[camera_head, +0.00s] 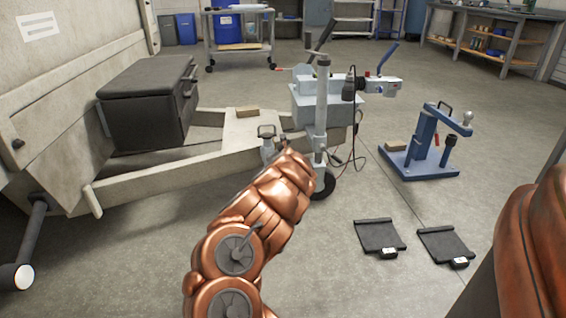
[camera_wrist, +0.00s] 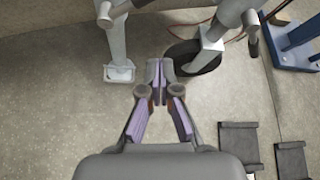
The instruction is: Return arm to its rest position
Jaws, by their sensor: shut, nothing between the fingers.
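My copper-coloured arm (camera_head: 255,215) reaches forward from the bottom of the head view toward the trailer's front end. My gripper shows in the wrist view (camera_wrist: 160,72) with its fingertips together and nothing between them. It hangs above the floor, between a grey post with a flat foot plate (camera_wrist: 119,73) and the dark jockey wheel (camera_wrist: 192,57).
The trailer frame (camera_head: 170,172) carries a black box (camera_head: 148,105). The jockey post (camera_head: 322,110) stands close beyond my arm. A blue hitch stand (camera_head: 418,160) and two black pads (camera_head: 380,236) (camera_head: 444,246) are at right. Open floor lies between them.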

